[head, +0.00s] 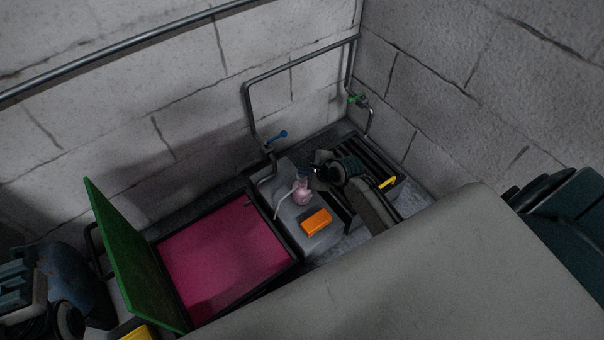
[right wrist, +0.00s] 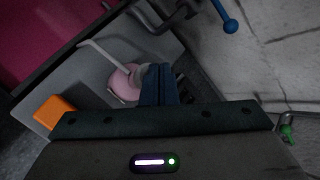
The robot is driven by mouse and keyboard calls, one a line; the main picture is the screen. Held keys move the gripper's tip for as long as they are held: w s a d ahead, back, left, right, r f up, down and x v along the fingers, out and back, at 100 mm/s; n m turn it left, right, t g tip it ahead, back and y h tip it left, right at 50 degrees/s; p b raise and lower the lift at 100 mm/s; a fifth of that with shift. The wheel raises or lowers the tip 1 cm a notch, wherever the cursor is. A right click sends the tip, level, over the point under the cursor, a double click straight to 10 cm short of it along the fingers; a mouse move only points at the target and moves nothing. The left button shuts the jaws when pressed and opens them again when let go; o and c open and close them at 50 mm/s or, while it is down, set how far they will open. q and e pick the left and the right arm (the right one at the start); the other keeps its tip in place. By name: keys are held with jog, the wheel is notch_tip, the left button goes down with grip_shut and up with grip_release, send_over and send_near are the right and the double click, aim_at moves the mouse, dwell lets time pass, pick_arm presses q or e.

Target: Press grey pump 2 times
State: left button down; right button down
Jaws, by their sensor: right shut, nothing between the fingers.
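A pink bottle (head: 302,195) with a light grey pump spout (head: 285,201) stands on the grey surface beside the sink. In the right wrist view the bottle (right wrist: 122,84) and spout (right wrist: 98,53) show just left of my fingers. My right gripper (head: 311,172) is shut and empty at the top of the bottle. Its fingertips (right wrist: 158,67) partly hide the pump head, and I cannot tell whether they touch it. My left gripper (head: 22,285) is at the lower left edge of the head view, away from the bottle; its fingers are unclear.
An orange block (head: 316,222) lies in front of the bottle. A pink-bottomed basin (head: 225,262) with a raised green lid (head: 130,262) is to the left. Pipes with a blue-handled tap (head: 278,137) and a green-handled tap (head: 358,98) run along the wall behind.

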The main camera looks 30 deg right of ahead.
jog(key=shift+f, duration=1)
dwell(0.8)
jog(key=shift+r+p, duration=1.4)
jog(key=shift+p, duration=0.25)
